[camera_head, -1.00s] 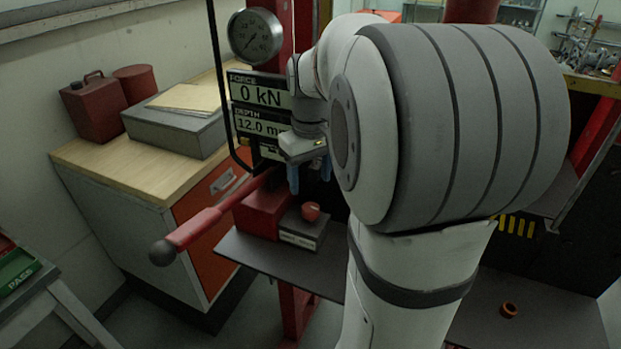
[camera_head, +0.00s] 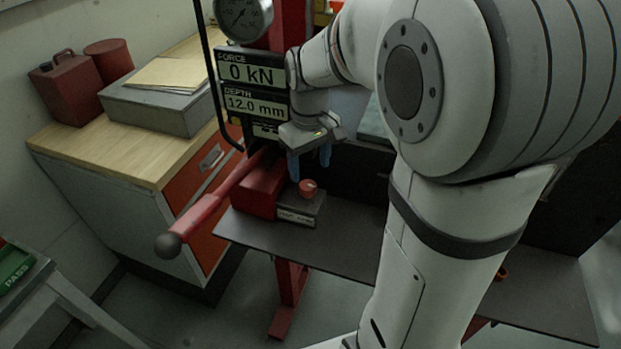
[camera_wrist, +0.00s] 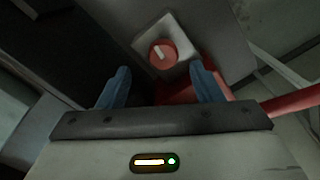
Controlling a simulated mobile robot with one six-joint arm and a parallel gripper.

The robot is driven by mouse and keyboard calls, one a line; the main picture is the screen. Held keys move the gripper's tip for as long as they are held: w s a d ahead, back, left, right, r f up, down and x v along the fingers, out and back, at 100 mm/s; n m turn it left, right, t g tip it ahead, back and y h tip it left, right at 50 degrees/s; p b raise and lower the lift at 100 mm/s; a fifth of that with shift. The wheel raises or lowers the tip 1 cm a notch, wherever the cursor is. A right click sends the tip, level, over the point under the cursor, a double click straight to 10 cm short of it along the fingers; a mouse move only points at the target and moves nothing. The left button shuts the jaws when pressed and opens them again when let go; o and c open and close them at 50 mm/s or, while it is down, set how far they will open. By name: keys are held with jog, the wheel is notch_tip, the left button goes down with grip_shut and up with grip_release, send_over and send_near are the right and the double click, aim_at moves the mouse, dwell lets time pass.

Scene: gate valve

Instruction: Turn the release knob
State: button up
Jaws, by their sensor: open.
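The release knob (camera_head: 308,188) is a small round red knob on top of a grey box with a label on its front. In the wrist view the knob (camera_wrist: 161,53) shows a pale pointer line and sits on a light square plate, beyond and between the fingertips. My gripper (camera_head: 309,168) points down just above the knob, apart from it. Its two blue fingers are spread and empty in the wrist view (camera_wrist: 160,85).
A red lever (camera_head: 215,208) with a dark ball end juts to the front left beside a red block (camera_head: 259,188). A display (camera_head: 253,88) reads 0 kN and 12.0 mm. The dark shelf (camera_head: 330,243) is clear in front. A wooden-topped cabinet (camera_head: 120,150) stands left.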

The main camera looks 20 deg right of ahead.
aim_at(308, 185)
jog(key=f, duration=0.5)
jog(key=shift+a+f, duration=0.25)
jog(key=shift+f, duration=0.1)
jog(key=shift+c, duration=0.5)
jog(key=shift+w, duration=0.1)
jog(key=c, duration=0.9)
jog(key=shift+n, duration=0.6)
jog(key=o, duration=1)
